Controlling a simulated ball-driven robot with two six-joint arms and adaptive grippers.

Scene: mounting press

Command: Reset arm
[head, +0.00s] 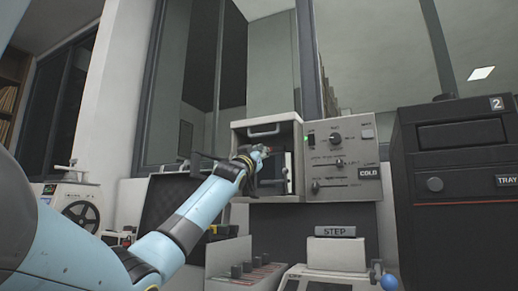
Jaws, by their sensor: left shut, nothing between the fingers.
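My left arm reaches in from the left side of the head view, with a light blue and dark grey forearm. My left gripper (262,154) is at the end of it, in front of the open bay of the mounting press (340,195). It is shut and empty. It looks small here, and I cannot tell whether it touches the press. The press has a control panel with a green light, knobs, sliders and the label COLD. My right gripper is not in view.
A black cabinet (455,190) marked 2 and TRAY stands at the right. A device with a STEP sign (335,231) and a blue ball knob (389,282) is at the bottom. A black open case (170,200) and a white reel machine (80,213) stand left.

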